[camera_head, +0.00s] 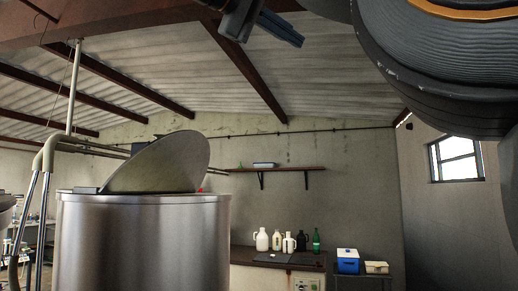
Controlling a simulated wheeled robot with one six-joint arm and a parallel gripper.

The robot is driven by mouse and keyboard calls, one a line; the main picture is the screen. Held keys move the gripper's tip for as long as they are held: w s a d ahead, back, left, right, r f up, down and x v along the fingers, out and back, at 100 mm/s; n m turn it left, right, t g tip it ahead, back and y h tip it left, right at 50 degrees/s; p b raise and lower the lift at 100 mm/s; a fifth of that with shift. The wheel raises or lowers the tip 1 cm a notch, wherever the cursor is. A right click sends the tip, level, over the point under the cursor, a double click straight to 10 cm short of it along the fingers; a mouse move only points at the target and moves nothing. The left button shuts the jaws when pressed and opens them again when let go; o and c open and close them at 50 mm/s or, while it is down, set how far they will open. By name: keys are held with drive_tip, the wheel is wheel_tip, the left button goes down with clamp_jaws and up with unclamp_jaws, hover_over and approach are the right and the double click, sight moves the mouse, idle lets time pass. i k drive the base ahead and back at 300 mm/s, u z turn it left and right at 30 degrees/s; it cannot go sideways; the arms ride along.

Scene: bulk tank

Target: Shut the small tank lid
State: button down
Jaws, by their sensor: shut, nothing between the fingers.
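The steel tank (145,245) stands upright at the left of the head view. Its round lid (165,163) is open, tilted up from the rim and leaning, with its high edge to the right. My gripper (292,38) is at the top of the picture, up and to the right of the lid and apart from it. Its fingers are shut and empty. The inside of the tank and the lid's hinge cannot be made out from this low angle.
Pipes (48,155) rise beside the tank on the left. A counter (270,257) with several bottles stands behind at right, with a wall shelf (275,169) above. A blue cooler (347,260) sits farther right. The air between gripper and lid looks clear.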

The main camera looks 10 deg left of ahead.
sight(179, 161)
drive_tip(key=i, duration=1.8)
drive_tip(key=u, duration=2.65)
drive_tip(key=i, duration=1.7)
drive_tip(key=z, duration=1.6)
